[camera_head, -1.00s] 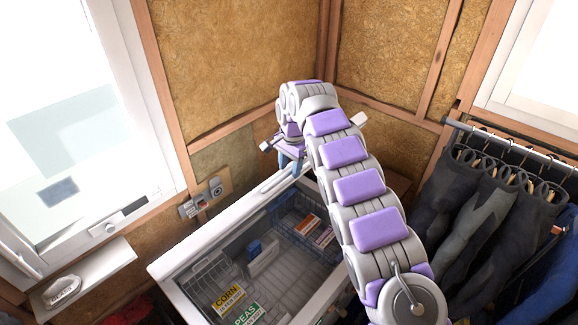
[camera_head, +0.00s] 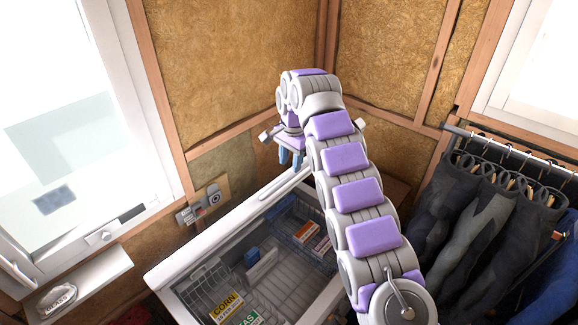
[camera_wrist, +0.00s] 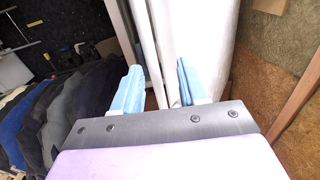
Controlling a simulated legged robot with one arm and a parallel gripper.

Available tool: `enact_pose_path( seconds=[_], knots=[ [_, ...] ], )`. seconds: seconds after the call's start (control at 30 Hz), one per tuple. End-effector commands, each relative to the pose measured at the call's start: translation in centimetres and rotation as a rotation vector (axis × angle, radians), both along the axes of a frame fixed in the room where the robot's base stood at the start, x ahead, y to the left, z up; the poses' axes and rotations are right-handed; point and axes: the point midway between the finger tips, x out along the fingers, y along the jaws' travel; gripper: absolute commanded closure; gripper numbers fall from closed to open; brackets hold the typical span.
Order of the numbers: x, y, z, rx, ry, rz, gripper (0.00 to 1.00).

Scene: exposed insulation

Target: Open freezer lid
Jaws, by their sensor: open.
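The white chest freezer (camera_head: 178,282) stands below the window wall. Its interior shows from above, with wire baskets and food packs. A long white bar-like edge (camera_head: 243,225) runs along its wall side; I cannot tell for sure whether this is the lid's edge or the rim, or whether clear glass covers the interior. My gripper (camera_head: 291,158) is above the far end of this edge, its blue fingers pointing down. In the wrist view my gripper (camera_wrist: 157,85) is open, with white panels (camera_wrist: 212,45) beyond and between the fingers. Contact is not clear.
A white shelf (camera_head: 85,280) juts out at lower left under the window. Switches (camera_head: 200,205) are on the wall beside the freezer. Insulated walls (camera_head: 235,70) close the corner behind my arm.

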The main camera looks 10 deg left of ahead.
Motion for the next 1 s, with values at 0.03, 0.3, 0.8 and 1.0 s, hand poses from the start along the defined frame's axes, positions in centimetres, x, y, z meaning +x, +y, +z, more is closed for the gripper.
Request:
enact_pose_path(
  seconds=[0.03, 0.3, 0.8, 1.0],
  knots=[
    [0.0, 0.0, 0.2, 0.001, 0.0, 0.0, 0.58],
    [0.0, 0.0, 2.1, 0.0, 0.0, 0.001, 0.58],
    [0.0, -0.1, 2.5, 0.0, 0.002, 0.001, 0.59],
    [0.1, -1.1, 1.8, -0.006, -0.005, -0.005, 0.78]
  ],
)
